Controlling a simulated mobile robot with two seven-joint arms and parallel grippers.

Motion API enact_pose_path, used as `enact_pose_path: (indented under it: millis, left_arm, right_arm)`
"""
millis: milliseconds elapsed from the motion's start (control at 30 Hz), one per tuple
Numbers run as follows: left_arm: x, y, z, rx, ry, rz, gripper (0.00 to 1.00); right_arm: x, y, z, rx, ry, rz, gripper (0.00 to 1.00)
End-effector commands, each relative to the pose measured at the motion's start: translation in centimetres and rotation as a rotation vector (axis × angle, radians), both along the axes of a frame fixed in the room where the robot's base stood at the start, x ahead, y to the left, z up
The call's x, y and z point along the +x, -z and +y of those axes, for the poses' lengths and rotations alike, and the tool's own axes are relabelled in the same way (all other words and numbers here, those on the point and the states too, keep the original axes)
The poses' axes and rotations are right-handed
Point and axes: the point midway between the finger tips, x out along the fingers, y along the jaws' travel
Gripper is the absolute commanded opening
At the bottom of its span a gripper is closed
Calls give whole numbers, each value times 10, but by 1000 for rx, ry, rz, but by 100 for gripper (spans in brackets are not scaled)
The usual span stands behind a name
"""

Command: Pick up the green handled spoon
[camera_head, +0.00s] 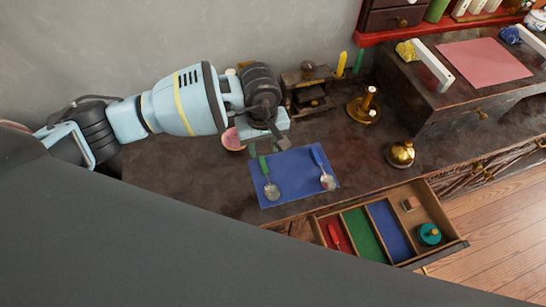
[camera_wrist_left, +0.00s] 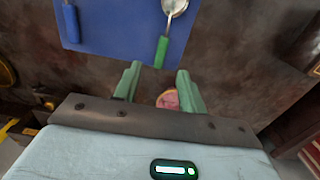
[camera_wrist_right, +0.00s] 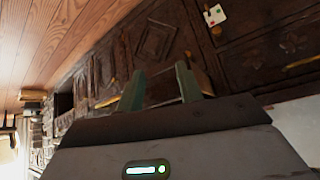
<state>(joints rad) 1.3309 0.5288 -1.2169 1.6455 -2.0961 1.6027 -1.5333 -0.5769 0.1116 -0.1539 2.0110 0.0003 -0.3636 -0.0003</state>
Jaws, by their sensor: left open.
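The green-handled spoon (camera_head: 263,166) lies on a blue mat (camera_head: 295,187), its handle toward the wall and its metal bowl toward the drawer. It also shows in the left wrist view (camera_wrist_left: 162,51), handle end just beyond the fingertips. My left gripper (camera_head: 268,147) is open and empty, above the table near that handle end; in its wrist view the handle lines up with the gap between the fingers (camera_wrist_left: 158,72). A blue-handled spoon (camera_head: 317,156) lies on the same mat, to the right. My right gripper (camera_wrist_right: 160,75) is open and empty, away from the mat.
A pink round item (camera_head: 232,139) lies left of the mat. An open drawer (camera_head: 459,243) with red, green and blue compartments juts out in front. A brass bell-like piece (camera_head: 400,154) and brass candlestick (camera_head: 364,108) stand right. A small dark wooden stand (camera_head: 308,92) is behind.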

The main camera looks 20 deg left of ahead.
Motion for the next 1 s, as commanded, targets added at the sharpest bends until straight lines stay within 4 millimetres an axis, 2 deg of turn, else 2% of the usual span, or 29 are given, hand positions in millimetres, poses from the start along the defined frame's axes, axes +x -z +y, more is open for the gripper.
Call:
enact_pose_path:
  millis: [167, 300, 467, 667, 833, 1000]
  left_arm:
    - [2, 0, 4, 16, 6, -5, 41]
    - [1, 8, 2, 12, 5, -2, 41]
    - [1, 24, 2, 12, 3, -3, 41]
    - [1, 29, 2, 11, 4, -4, 41]
    - [1, 51, 0, 10, 2, 0, 41]
    - [1, 72, 0, 11, 2, -1, 41]
  right_arm:
    - [-13, 5, 0, -1, 0, 28, 36]
    - [-20, 7, 1, 0, 2, 44, 36]
    - [-21, 7, 1, 1, 3, 45, 36]
    - [-15, 5, 1, 2, 2, 32, 36]
    - [-7, 0, 1, 1, 2, 16, 36]
    - [-6, 1, 1, 2, 3, 15, 36]
